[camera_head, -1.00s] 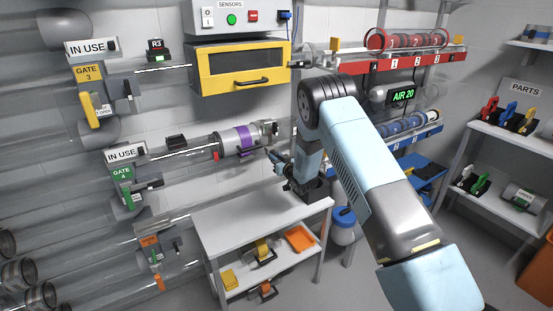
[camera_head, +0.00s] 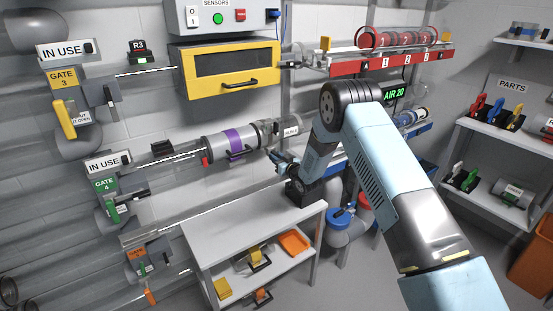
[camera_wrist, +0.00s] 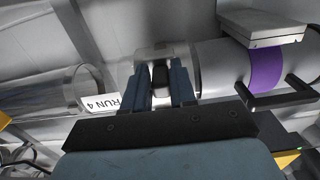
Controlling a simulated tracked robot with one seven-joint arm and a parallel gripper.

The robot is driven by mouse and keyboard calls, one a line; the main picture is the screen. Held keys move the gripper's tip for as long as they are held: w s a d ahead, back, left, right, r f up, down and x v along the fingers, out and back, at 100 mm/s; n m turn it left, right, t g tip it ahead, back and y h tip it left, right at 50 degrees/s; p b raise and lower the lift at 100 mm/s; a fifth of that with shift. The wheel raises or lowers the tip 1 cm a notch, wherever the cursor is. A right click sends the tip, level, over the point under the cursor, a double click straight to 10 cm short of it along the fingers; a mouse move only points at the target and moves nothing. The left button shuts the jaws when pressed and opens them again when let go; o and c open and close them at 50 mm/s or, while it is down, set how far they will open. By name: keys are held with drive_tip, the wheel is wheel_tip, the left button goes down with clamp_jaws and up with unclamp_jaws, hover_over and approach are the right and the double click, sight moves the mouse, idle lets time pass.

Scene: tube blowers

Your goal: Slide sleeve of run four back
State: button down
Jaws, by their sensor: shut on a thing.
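Run four is the clear tube by the green GATE 4 tag (camera_head: 103,184) in the head view. A grey cylinder with a purple band (camera_head: 233,143) sits on it and also shows in the wrist view (camera_wrist: 264,68). In the wrist view, a pale clear sleeve (camera_wrist: 150,54) adjoins the cylinder's left end. My gripper (camera_wrist: 160,78) is shut on the sleeve, with a dark piece between its fingers. To the left, an open clear tube end (camera_wrist: 90,84) with a RUN 4 label (camera_wrist: 103,103) stands apart from the sleeve. In the head view my gripper (camera_head: 275,154) is beside this joint.
A white bench (camera_head: 240,230) stands below the run, with an orange tray (camera_head: 295,242) on its lower shelf. A yellow-fronted box (camera_head: 226,70) hangs above. A red rack (camera_head: 390,64) is at upper right. Black handles (camera_wrist: 290,95) project from the cylinder close to my gripper.

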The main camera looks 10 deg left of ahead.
drive_tip(key=c, duration=1.2)
unclamp_jaws()
drive_tip(key=shift+w+d, duration=0.3)
drive_tip(key=shift+d, duration=0.1)
drive_tip(key=shift+o, duration=1)
drive_tip(key=shift+s+a, duration=0.1)
drive_tip(key=shift+a, duration=0.05)
drive_tip(key=shift+s, duration=0.1)
drive_tip(key=v, duration=1.3)
drive_tip(key=shift+s+d, duration=0.25)
